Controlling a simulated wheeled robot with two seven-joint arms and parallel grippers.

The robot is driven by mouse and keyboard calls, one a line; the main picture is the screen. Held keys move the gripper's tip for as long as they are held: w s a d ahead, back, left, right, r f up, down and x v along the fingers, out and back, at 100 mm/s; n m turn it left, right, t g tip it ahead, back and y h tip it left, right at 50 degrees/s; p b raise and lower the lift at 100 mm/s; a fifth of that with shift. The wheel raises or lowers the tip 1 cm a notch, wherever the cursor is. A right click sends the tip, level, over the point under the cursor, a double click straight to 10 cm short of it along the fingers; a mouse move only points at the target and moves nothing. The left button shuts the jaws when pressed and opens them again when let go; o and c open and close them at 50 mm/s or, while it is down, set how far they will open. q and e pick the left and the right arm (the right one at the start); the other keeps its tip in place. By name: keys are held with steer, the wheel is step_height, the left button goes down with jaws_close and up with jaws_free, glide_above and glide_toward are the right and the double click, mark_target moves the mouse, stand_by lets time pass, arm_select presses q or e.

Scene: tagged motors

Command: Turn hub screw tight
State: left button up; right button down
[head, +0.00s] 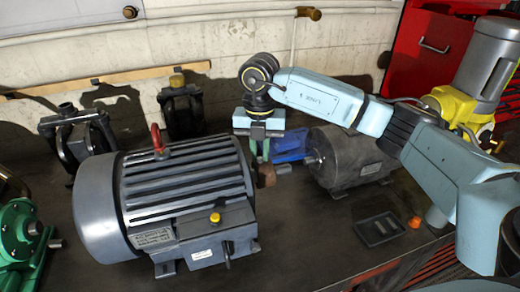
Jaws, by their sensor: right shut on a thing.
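A large grey finned motor (175,205) stands on the dark bench in the head view, with a red lifting eye on top. A small brown hub (265,176) sits on its shaft at the right end. My right gripper (260,158) points down just above and behind this hub. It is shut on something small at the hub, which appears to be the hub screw. The fingers hide the screw, so I cannot see its head or how deep it sits. My left gripper is not in view.
A second, darker motor (345,158) stands right of the hub, with a blue block (290,146) behind. Two dark pullers stand at the back left. A green machine (20,240) is at the left edge. A black tray (381,228) and an orange knob (414,222) lie front right.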

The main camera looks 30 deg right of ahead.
mark_target(260, 158)
steer(key=shift+w+r, duration=0.1)
steer(key=shift+r, duration=0.15)
steer(key=c, duration=1.7)
jaws_free()
steer(key=shift+c, duration=0.2)
steer(key=shift+o, duration=0.5)
steer(key=shift+a, duration=0.1)
steer(key=shift+f, duration=0.1)
step_height(260, 158, up, 14)
steer(key=shift+f, duration=0.25)
steer(key=shift+f, duration=0.1)
